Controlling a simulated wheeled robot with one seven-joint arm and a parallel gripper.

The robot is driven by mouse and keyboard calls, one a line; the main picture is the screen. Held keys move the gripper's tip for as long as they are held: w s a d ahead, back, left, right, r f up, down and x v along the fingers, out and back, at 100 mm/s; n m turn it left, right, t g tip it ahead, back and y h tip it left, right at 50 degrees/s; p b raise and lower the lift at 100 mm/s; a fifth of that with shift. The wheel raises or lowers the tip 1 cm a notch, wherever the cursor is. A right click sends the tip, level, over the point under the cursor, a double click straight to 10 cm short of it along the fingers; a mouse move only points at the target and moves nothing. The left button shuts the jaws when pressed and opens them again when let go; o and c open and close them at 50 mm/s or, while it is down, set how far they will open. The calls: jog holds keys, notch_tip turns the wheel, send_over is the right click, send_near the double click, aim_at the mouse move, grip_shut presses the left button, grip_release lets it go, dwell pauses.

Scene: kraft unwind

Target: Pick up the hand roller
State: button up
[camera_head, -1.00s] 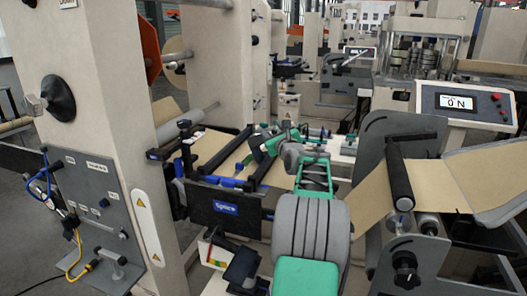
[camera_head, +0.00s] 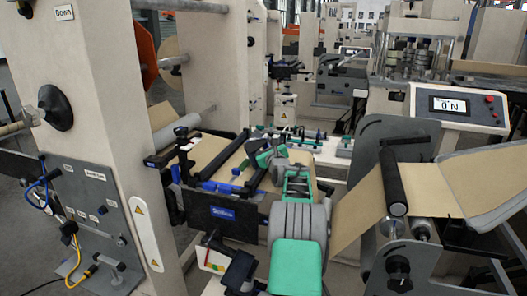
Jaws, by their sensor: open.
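My arm reaches forward over the splice table, whose dark front plate (camera_head: 222,212) faces me. My gripper (camera_head: 255,160), with green fingers, is open over the kraft web (camera_head: 208,152) on this table, near its right black bar. I cannot clearly make out the hand roller. A small blue and pale thing (camera_head: 237,172) lies on the web just left of the fingers and may be it. It looks apart from the fingers, but the small size leaves this unsure. My wrist hides part of the table's right side.
A tall beige column (camera_head: 105,110) with a grey panel (camera_head: 90,215) stands at left. At right are a black roller (camera_head: 394,185), grey side plates and a display box (camera_head: 458,107). A black holder (camera_head: 240,270) sits low in front of the table.

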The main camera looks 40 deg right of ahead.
jog(key=shift+c, duration=0.2)
grip_shut()
jog(key=shift+r, duration=0.1)
dwell(1.0)
